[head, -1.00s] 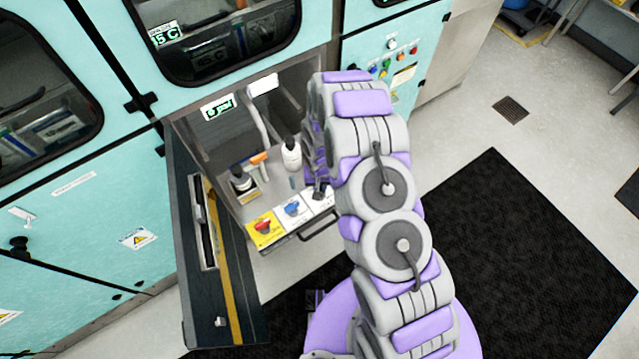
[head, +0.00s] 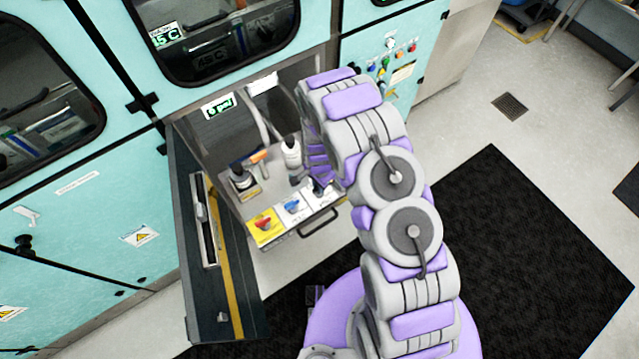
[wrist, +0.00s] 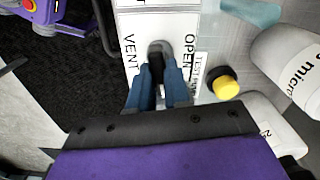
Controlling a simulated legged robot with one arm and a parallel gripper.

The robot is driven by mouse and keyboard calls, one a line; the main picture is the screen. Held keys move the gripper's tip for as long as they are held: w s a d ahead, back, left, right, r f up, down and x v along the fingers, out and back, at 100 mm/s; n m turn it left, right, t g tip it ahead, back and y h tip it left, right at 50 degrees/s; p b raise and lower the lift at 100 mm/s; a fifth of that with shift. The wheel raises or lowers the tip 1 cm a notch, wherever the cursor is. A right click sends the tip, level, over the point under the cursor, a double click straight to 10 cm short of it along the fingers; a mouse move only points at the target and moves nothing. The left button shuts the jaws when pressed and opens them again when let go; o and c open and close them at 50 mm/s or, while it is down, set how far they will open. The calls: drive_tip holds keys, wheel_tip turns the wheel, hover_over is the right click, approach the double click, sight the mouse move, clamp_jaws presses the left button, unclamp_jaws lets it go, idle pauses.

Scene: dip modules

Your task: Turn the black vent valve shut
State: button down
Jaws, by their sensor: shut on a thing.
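The black vent valve (wrist: 157,66) is in the wrist view, on a white plate (wrist: 130,22) lettered VENT on one side and OPEN on the other. My gripper (wrist: 160,76) has its two blue fingers on either side of the valve's black handle and is shut on it. The fingers cover much of the handle, so its exact angle is hard to tell. In the head view my gripper (head: 320,186) is at the right end of the valve row, where it largely hides the black valve.
A red valve (head: 263,224) on yellow and a blue valve (head: 292,207) stand to the left. A white bottle (head: 291,155) stands behind. A yellow-topped knob (wrist: 226,84) is close to my fingers. The open dark door (head: 185,250) bounds the left side.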

drive_tip(key=shift+m, duration=0.8)
drive_tip(key=c, duration=1.1)
unclamp_jaws()
drive_tip(key=shift+a, duration=0.2)
drive_tip(key=shift+w+d+r, duration=0.1)
drive_tip(key=shift+r, duration=0.45)
wheel_tip(320, 180, up, 16)
drive_tip(key=shift+r+p, duration=0.1)
drive_tip(key=shift+p, duration=0.35)
